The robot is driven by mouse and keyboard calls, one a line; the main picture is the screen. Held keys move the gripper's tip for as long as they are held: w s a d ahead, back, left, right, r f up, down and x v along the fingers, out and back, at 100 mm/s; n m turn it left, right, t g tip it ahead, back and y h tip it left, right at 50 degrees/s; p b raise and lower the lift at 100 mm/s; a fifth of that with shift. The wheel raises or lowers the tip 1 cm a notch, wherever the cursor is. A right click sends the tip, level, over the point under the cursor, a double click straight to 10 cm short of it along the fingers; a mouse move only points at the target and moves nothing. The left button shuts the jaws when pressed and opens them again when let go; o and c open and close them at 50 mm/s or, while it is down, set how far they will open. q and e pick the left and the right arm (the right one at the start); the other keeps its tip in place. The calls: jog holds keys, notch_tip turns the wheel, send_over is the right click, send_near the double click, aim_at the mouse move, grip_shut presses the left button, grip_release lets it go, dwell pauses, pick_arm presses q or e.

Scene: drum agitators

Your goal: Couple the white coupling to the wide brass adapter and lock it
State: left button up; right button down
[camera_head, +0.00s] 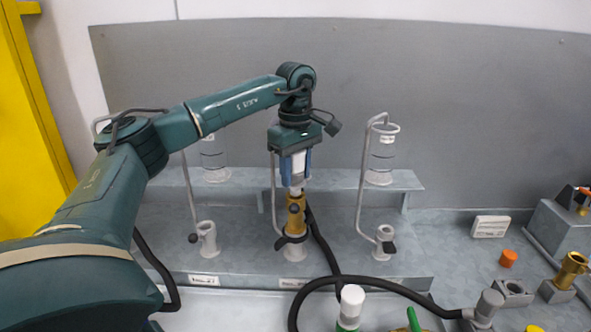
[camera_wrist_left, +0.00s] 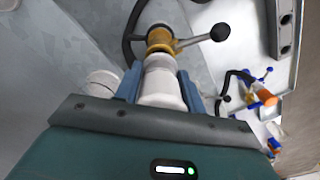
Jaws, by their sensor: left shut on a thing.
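My left gripper (camera_head: 295,172) points down at the middle stand, its blue fingers shut on the white coupling (camera_head: 296,186). In the left wrist view the white coupling (camera_wrist_left: 160,85) sits between the two fingers. Directly below it a brass adapter (camera_head: 295,214) stands upright on the middle stand, with a black lever beside its base. The coupling's lower end meets the top of the brass adapter (camera_wrist_left: 160,38); whether it is seated or locked I cannot tell. Another brass fitting (camera_head: 572,268) stands at the far right; I cannot tell which is wider. My right gripper is not in view.
Grey stands with bent pipes flank the middle one, with cups at left (camera_head: 207,240) and right (camera_head: 385,242). A black hose (camera_head: 400,284) runs across the front. A white-capped green item (camera_head: 350,304) stands in front. An orange cap (camera_head: 508,258) lies at the right.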

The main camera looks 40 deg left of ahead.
pick_arm(q)
jog(key=shift+f+b, duration=0.5)
jog(key=shift+f, duration=0.55)
jog(key=shift+f, duration=0.4)
jog(key=o, duration=1.2)
jog(key=shift+c, duration=0.2)
notch_tip(320, 180, up, 2)
jog(key=shift+r+p, duration=0.2)
jog(key=shift+p, duration=0.4)
jog(key=shift+r, duration=3.8)
